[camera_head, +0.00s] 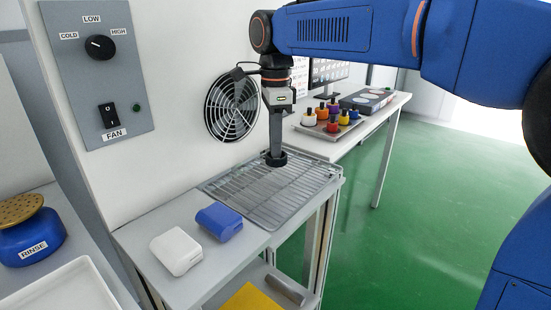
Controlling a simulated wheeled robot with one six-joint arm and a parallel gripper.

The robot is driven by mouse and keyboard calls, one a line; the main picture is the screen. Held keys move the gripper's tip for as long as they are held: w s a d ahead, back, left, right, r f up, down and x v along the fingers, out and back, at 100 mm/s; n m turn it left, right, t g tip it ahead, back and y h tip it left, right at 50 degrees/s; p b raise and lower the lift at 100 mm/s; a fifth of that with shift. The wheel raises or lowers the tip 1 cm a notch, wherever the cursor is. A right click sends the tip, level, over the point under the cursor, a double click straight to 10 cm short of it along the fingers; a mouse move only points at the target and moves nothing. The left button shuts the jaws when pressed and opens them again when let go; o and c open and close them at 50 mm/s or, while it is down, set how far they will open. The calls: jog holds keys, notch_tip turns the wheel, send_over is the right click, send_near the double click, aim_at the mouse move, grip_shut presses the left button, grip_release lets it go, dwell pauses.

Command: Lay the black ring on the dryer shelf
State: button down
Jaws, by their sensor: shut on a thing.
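My gripper (276,150) points straight down over the dryer shelf (240,203), a wire rack in a shallow metal tray in front of the wall fan. It is shut on the black ring (276,160), a small dark round piece at the fingertips. The ring is above the back middle part of the rack in the picture. I cannot tell whether it touches the wires. The rest of the rack looks empty.
A round fan (222,118) is in the white wall just left of my gripper. A white case (175,251) and a blue case (219,221) lie on the grey counter before the rack. A tray (318,130) of colourful bottles stands behind, right. Control panel (98,70) at left.

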jog(key=shift+f, duration=1.95)
jog(key=shift+f, duration=0.1)
jog(key=c, duration=1.9)
grip_release()
notch_tip(320, 180, up, 12)
